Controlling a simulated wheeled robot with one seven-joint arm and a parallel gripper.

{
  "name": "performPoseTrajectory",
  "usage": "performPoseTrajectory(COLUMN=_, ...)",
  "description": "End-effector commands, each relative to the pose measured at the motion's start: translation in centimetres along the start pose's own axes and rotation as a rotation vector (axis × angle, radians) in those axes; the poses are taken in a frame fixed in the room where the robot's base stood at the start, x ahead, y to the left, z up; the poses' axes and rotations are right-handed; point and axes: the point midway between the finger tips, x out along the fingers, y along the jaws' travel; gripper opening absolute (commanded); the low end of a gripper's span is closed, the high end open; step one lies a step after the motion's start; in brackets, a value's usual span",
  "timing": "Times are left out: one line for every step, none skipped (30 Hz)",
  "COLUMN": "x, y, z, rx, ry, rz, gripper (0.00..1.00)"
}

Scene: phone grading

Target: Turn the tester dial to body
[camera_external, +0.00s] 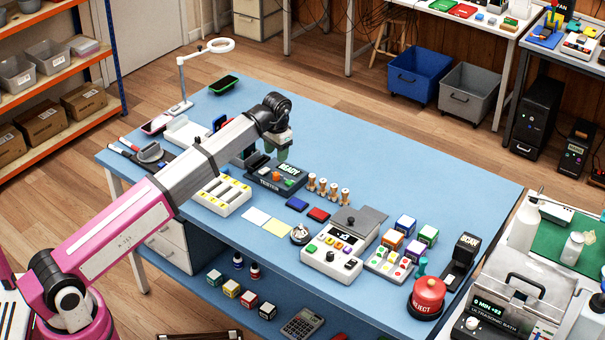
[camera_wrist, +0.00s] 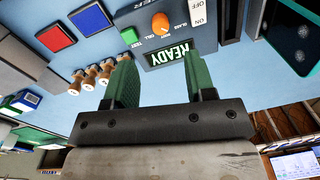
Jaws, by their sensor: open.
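The tester (camera_external: 262,181) is a dark blue box on the blue table, with a lit READY display (camera_wrist: 171,58). Its orange dial (camera_wrist: 160,23) shows clearly in the wrist view and small in the external view (camera_external: 276,176). Small labels stand around the dial; I cannot tell which one it points at. A green test button (camera_wrist: 129,36) sits beside the dial. My gripper (camera_wrist: 158,62) has two green fingers, spread apart with nothing between them. In the external view my gripper (camera_external: 283,155) hangs above the tester's back side. The fingers are apart from the dial.
Several wooden-handled stamps (camera_external: 322,187) stand right of the tester. Blue and red pads (camera_external: 318,214) lie in front of them. A white tray (camera_external: 222,196) lies left of the tester. A magnifier lamp (camera_external: 181,80) stands at the back left. The table's back right is clear.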

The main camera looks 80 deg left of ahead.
Motion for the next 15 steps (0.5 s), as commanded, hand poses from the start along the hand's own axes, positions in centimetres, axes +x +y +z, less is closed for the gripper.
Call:
performPoseTrajectory(x=1.0, y=0.0, z=0.1, rx=0.0, ry=-0.001, rz=0.0, gripper=0.5)
performPoseTrajectory(x=1.5, y=0.0, z=0.1, rx=-0.001, ry=-0.001, rz=0.0, gripper=0.5)
performPoseTrajectory(x=2.2, y=0.0, z=0.1, rx=-0.001, ry=-0.002, rz=-0.001, gripper=0.5)
performPoseTrajectory(x=2.7, y=0.0, z=0.1, rx=-0.001, ry=-0.002, rz=-0.001, gripper=0.5)
performPoseTrajectory(x=3.2, y=0.0, z=0.1, rx=-0.001, ry=-0.002, rz=-0.001, gripper=0.5)
performPoseTrajectory(x=4.0, y=0.0, z=0.1, rx=-0.001, ry=-0.001, rz=-0.001, gripper=0.5)
performPoseTrajectory(x=4.5, y=0.0, z=0.1, rx=-0.001, ry=-0.001, rz=-0.001, gripper=0.5)
performPoseTrajectory(x=5.0, y=0.0, z=0.1, rx=-0.001, ry=-0.001, rz=-0.001, gripper=0.5)
performPoseTrajectory(x=5.6, y=0.0, z=0.1, rx=-0.001, ry=-0.001, rz=-0.001, gripper=0.5)
performPoseTrajectory(x=6.0, y=0.0, z=0.1, rx=-0.001, ry=-0.001, rz=-0.001, gripper=0.5)
performPoseTrajectory(x=6.4, y=0.0, z=0.1, rx=-0.001, ry=0.0, rz=-0.001, gripper=0.5)
performPoseTrajectory(x=7.0, y=0.0, z=0.1, rx=-0.001, ry=0.0, rz=-0.001, gripper=0.5)
performPoseTrajectory(x=7.3, y=0.0, z=0.1, rx=-0.001, ry=-0.001, rz=-0.001, gripper=0.5)
performPoseTrajectory(x=7.6, y=0.0, z=0.1, rx=-0.001, ry=-0.001, rz=-0.001, gripper=0.5)
performPoseTrajectory(x=7.9, y=0.0, z=0.1, rx=-0.001, ry=0.0, rz=-0.001, gripper=0.5)
